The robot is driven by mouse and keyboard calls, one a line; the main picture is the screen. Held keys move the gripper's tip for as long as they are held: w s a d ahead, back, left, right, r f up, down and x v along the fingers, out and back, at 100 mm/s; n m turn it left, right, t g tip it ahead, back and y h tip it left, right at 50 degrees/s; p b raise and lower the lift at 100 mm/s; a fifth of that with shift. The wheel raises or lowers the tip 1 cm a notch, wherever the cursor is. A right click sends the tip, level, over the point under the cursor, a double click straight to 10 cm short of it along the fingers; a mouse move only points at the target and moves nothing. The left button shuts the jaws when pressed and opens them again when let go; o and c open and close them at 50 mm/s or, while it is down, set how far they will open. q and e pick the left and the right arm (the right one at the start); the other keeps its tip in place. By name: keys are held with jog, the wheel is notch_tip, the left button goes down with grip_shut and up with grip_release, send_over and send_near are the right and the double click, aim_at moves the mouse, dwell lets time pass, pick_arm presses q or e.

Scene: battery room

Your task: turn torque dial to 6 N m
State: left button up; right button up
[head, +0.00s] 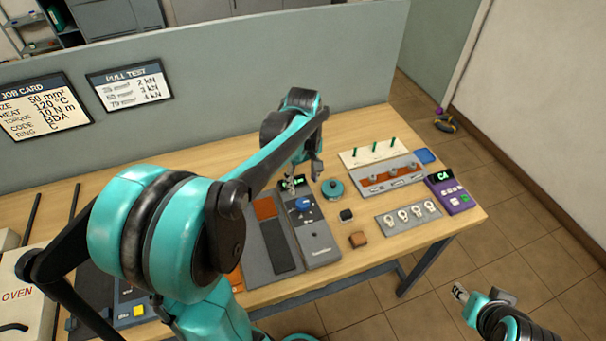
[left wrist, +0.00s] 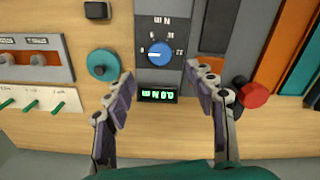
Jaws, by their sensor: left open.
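The blue torque dial (head: 303,203) sits on a grey tool panel (head: 318,241). In the left wrist view, the dial (left wrist: 159,54) shows a white pointer mark, with a scale of numbers around it, seen upside down. A green-lit display (left wrist: 158,96) beside it appears to read 0.0 N m. My left gripper (head: 302,176) is open above the panel; in the wrist view its fingers (left wrist: 160,82) are spread to either side of the display, near the dial, holding nothing. My right gripper (head: 480,296) is at the lower right, off the table; its jaw state is unclear.
A teal round knob (head: 333,189) and a small black block (head: 346,215) stand beside the panel. A red knob (left wrist: 254,95) is near one finger in the wrist view. A lug tray (head: 408,215) and a purple unit (head: 450,192) lie to the right.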

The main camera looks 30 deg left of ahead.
pick_arm(q)
jog(key=shift+r, duration=1.3)
jog(key=s+d+m+t, duration=0.7)
jog(key=s+d+m, duration=0.3)
jog(key=m, duration=0.3)
jog(key=shift+s+d+f, duration=0.25)
jog(key=shift+s+f, duration=0.05)
jog(key=shift+s, duration=0.3)
